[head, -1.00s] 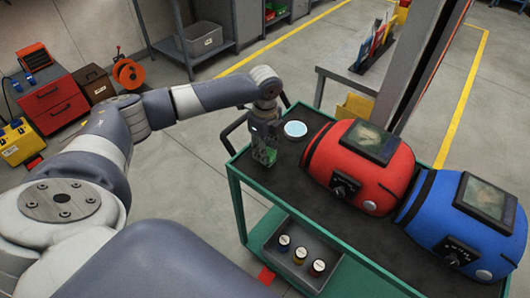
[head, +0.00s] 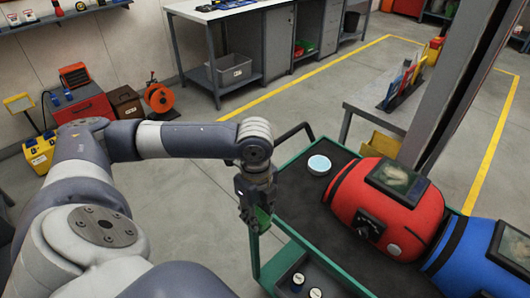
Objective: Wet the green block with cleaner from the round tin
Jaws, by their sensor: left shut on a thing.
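The round tin (head: 319,164) is white with a pale blue top and stands on the dark top of the green-framed cart (head: 290,222), near its far left corner. My left gripper (head: 257,212) points down at the cart's left edge, nearer to me than the tin and left of it. It is shut on the green block (head: 263,219), which shows partly between and below the fingers. The block and the tin are clearly apart. The block's height over the cart edge is hard to tell. My right gripper is not in view.
A red welding machine (head: 385,208) and a blue one (head: 485,262) fill the cart's right side. Small capped bottles (head: 298,280) sit on a lower tray. A grey post (head: 462,95) rises behind the cart. Open floor lies to the left.

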